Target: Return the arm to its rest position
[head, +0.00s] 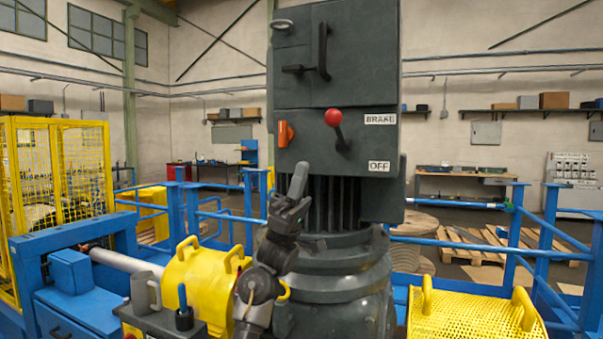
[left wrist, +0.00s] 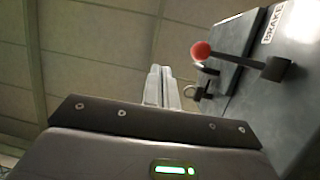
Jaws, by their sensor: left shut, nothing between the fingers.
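My left gripper (head: 298,182) is raised in front of the grey motor housing, with its fingers pointing up. Its fingers are closed together and empty, as the left wrist view also shows (left wrist: 160,88). The grey control box (head: 305,90) stands above and behind it. On the box is a lever with a red ball knob (head: 333,117), between the BRAKE label (head: 380,119) above and the OFF label (head: 379,166) below. The red knob is also in the left wrist view (left wrist: 201,50), to the right of the fingers and apart from them. My right gripper is not in view.
An orange switch (head: 284,134) and a black handle (head: 322,52) stick out from the box. A yellow guard with handles (head: 200,278) is at left, and a yellow perforated cover (head: 470,315) at right. Blue rails (head: 530,240) surround the machine. Open air lies above the gripper.

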